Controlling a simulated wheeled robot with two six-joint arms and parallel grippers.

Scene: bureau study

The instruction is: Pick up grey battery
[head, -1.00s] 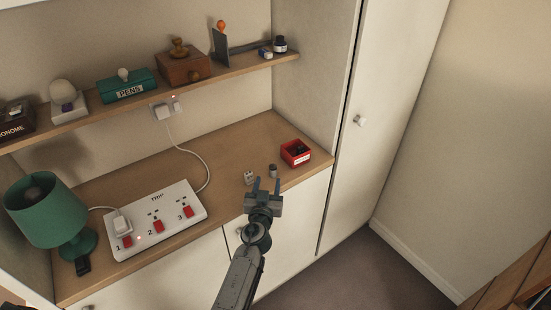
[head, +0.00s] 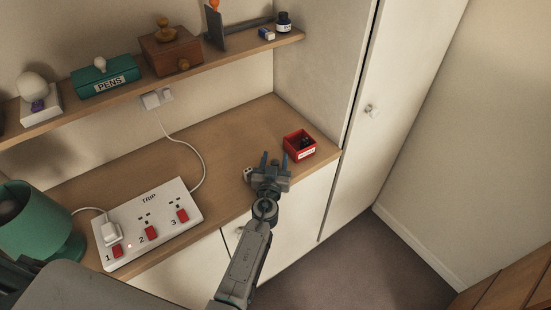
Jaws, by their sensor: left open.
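The grey battery (head: 274,163) is a small, short dark cylinder near the front edge of the wooden desk, left of the red box. My left gripper (head: 274,160) is open at the desk's front edge. Its two fingertips appear on either side of the battery in the head view, and the gripper hides part of it. I cannot tell whether the fingers touch it. My right gripper is not in view.
A red box (head: 299,152) with dark items stands to the right. A white power strip (head: 150,222) and green lamp (head: 36,228) are at left. The desk (head: 235,130) behind is clear.

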